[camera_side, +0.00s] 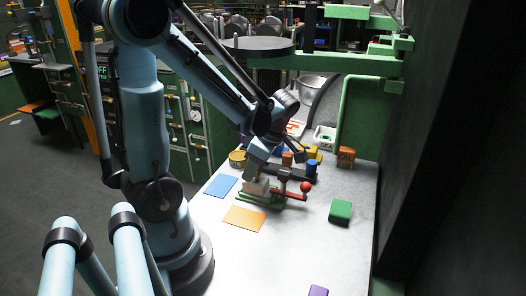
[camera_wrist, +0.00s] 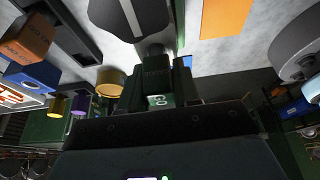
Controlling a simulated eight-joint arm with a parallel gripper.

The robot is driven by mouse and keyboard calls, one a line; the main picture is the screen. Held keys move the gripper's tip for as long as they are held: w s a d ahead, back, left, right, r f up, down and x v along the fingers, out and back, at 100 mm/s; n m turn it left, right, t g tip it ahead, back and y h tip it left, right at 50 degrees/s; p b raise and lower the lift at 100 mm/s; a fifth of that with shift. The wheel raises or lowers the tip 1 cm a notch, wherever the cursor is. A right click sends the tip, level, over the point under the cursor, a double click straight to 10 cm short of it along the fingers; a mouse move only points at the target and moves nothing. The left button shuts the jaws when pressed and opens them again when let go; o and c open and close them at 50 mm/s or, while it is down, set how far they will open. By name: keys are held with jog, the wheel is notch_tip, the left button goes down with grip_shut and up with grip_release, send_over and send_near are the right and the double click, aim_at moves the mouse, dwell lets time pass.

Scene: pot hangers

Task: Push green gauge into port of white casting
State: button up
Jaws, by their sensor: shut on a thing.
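The pale casting (camera_side: 256,187) sits in a green clamp fixture (camera_side: 262,203) on the light table; a red ball knob (camera_side: 305,187) is on the fixture's right. My gripper (camera_side: 258,172) is low, just above the casting. In the wrist view my gripper (camera_wrist: 157,85) is shut on the green gauge (camera_wrist: 157,101), whose end carries pale lettering. A grey-and-dark body with a white stripe (camera_wrist: 130,12) lies beyond the jaws. The port is hidden, so I cannot tell whether the gauge's tip is inside it.
An orange sheet (camera_side: 244,218) and a blue sheet (camera_side: 221,186) lie left of the fixture. A green box (camera_side: 341,211) stands to the right, an orange box (camera_side: 346,156) behind it. The front right is mostly clear.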

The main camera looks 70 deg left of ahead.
jog(key=shift+f, duration=0.1)
jog(key=o, duration=1.1)
jog(key=shift+v, duration=6)
jog(key=w+d+m+t+h, duration=0.1)
jog(key=d+m+t, duration=0.2)
jog(key=m, duration=0.6)
jog(key=w+d+f+m+t+h, duration=0.1)
jog(key=d+m+t, duration=0.3)
jog(key=m, duration=0.5)
jog(key=w+d+f+m+t+h, duration=0.1)
jog(key=d+m+t, duration=0.2)
jog(key=m, duration=0.6)
jog(key=shift+d+f, duration=0.25)
jog(key=shift+d, duration=0.45)
